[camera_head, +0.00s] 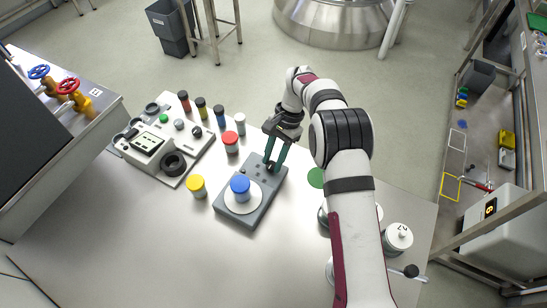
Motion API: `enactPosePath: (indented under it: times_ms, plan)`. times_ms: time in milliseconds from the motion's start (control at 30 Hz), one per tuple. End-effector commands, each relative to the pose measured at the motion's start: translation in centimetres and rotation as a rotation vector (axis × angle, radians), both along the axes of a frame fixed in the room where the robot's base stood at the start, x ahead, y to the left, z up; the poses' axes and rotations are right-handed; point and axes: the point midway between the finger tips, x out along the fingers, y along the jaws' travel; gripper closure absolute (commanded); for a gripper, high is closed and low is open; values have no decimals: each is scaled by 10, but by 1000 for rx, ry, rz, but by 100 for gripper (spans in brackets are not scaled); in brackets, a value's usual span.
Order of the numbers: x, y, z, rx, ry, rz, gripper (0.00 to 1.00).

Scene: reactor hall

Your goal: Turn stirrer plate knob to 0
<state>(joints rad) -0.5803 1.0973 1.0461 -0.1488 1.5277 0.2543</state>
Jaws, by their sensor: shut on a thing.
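The stirrer plate (237,213) is a grey box on the white table with a round white top. A jar with a blue lid (240,185) stands on that top. My gripper (270,164) comes down over the far end of the stirrer plate, with its two green fingers pointing down. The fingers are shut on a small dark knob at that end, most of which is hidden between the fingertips. The knob's marking and setting are too small to read.
A jar with a yellow lid (197,187) and one with a red lid (230,142) stand nearby. A control panel (165,143) and several dark-capped vials stand at the back left. Containers, one with a green lid (317,178), stand by my arm. The front left of the table is clear.

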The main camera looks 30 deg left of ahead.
Motion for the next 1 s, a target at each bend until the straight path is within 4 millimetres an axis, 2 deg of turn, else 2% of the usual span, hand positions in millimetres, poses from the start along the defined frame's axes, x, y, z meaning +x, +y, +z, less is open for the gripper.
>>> enactPosePath:
  times_ms: [267,300,433,767,867,1000]
  plan:
    - [0,0,0,0,-1,1,100]
    - [0,0,0,0,-1,1,57]
    - [0,0,0,0,0,1,34]
    - [2,0,4,1,-2,1,34]
    - [9,-2,20,3,-4,-1,34]
    - [24,-5,57,3,-5,-2,34]
